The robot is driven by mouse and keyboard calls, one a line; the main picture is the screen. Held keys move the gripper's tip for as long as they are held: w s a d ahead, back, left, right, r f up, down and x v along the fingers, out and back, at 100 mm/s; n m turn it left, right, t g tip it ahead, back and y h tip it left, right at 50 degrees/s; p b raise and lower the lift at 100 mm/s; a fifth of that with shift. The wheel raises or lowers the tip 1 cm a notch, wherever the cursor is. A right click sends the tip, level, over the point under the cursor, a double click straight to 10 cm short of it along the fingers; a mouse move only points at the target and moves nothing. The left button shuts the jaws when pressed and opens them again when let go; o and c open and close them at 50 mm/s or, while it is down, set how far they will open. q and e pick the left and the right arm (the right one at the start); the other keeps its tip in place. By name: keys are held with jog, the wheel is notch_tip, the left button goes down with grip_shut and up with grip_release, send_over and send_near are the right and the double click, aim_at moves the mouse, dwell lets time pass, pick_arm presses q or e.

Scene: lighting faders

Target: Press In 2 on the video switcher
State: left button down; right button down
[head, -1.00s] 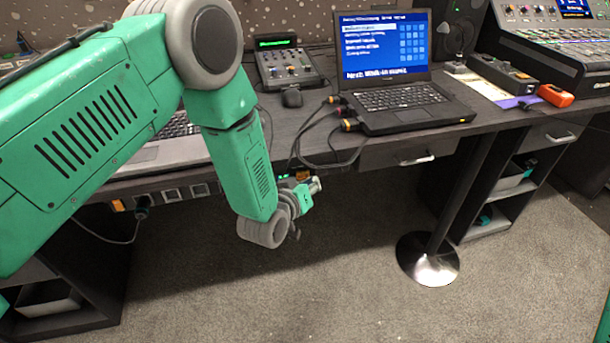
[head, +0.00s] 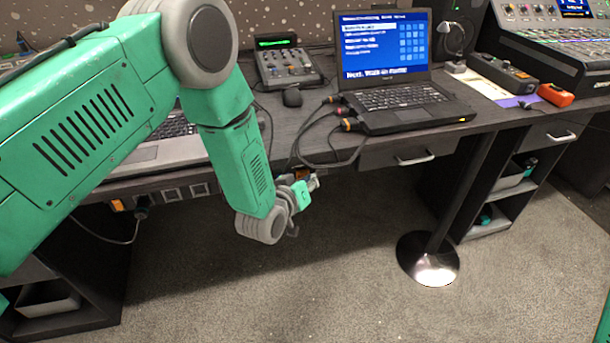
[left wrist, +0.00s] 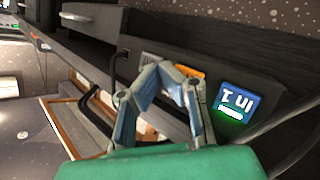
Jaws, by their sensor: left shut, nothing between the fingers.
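The video switcher's button strip shows in the left wrist view on a dark front panel. A blue button (left wrist: 236,103) with white text, apparently "In 1" upside down, has a green glow below it. Beside it are an orange button (left wrist: 190,72) and a grey button (left wrist: 149,58), both partly behind the fingers. I cannot read their labels. My left gripper (left wrist: 166,70) is shut and empty, its tips in front of the grey and orange buttons; contact cannot be told. In the head view the left gripper (head: 312,183) is below the desk's front edge. My right gripper is out of view.
A laptop (head: 405,98) with a blue screen stands on the desk (head: 240,150), with cables looping over its front edge. A metal-based post (head: 428,258) stands to the right. Floor in front is clear.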

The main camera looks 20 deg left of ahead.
pick_arm(q)
jog(key=shift+w+a, duration=0.1)
jog(key=shift+a, duration=0.35)
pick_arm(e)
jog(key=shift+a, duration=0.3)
pick_arm(q)
jog(key=shift+d, duration=0.25)
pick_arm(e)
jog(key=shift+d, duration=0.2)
pick_arm(q)
jog(key=shift+s+f+p, duration=0.1)
jog(key=shift+s+p, duration=0.2)
jog(key=shift+s, duration=0.45)
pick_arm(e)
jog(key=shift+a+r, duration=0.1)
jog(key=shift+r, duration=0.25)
